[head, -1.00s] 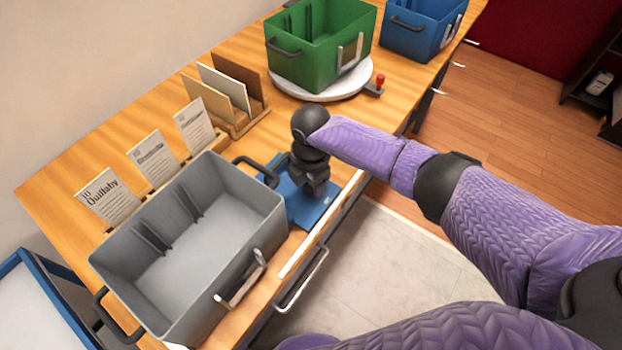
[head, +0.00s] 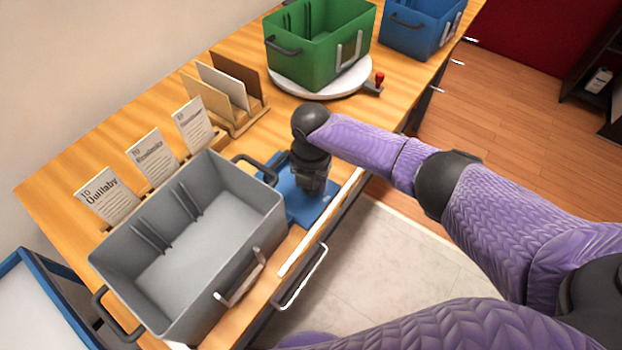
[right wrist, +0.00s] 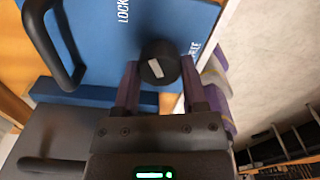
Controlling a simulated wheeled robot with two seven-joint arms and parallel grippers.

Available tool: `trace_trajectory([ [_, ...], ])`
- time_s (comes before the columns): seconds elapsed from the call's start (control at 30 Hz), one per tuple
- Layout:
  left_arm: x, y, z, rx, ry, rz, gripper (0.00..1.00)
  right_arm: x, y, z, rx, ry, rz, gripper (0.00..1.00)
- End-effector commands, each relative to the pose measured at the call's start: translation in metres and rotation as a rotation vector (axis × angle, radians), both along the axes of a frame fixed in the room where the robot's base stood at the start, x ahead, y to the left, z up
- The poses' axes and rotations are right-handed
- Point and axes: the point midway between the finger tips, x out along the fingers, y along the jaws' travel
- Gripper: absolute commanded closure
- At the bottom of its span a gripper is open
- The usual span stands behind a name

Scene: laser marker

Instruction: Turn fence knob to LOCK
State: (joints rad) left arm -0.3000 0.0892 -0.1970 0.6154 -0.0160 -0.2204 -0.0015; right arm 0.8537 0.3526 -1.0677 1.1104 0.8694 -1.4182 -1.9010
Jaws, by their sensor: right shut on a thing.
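The black fence knob (right wrist: 159,61) stands on a blue plate (right wrist: 90,45) and has a white mark on its top. In the right wrist view, the word LOCK is printed at the plate's upper middle, and a second label right of the knob is partly hidden. My right gripper (right wrist: 159,80) is shut on the knob, one finger on each side. In the head view, my right gripper (head: 310,188) points down at the blue plate (head: 298,203) and hides the knob. My left gripper is not in view.
A grey bin (head: 190,240) with black handles stands close left of the plate. A black handle (right wrist: 55,50) shows close by in the right wrist view. Card holders (head: 150,155) stand behind the bin. A green bin (head: 320,50) sits on a white turntable (head: 310,90) further back.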

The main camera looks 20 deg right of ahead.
Motion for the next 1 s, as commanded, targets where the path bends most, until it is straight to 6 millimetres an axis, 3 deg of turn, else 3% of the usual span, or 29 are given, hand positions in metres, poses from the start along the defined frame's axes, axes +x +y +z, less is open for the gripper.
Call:
trace_trajectory([
  [0.5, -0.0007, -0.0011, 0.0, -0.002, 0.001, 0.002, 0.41, 0.0003, 0.0005, 0.0007, 0.002, -0.001, 0.018, 1.0],
  [0.53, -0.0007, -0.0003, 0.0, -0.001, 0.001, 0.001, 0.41, 0.0003, 0.0005, 0.0007, 0.002, -0.001, 0.018, 0.41],
  [0.67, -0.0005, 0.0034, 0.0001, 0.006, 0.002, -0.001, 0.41, 0.0002, 0.0003, 0.0006, 0.001, -0.001, 0.017, 0.14],
  [0.7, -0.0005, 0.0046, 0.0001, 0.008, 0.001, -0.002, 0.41, 0.0002, 0.0003, 0.0005, 0.001, -0.001, 0.017, 0.1],
  [1.0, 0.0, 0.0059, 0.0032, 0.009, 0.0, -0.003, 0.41, 0.0004, 0.0002, 0.0066, 0.001, -0.002, 0.016, 0.1],
])
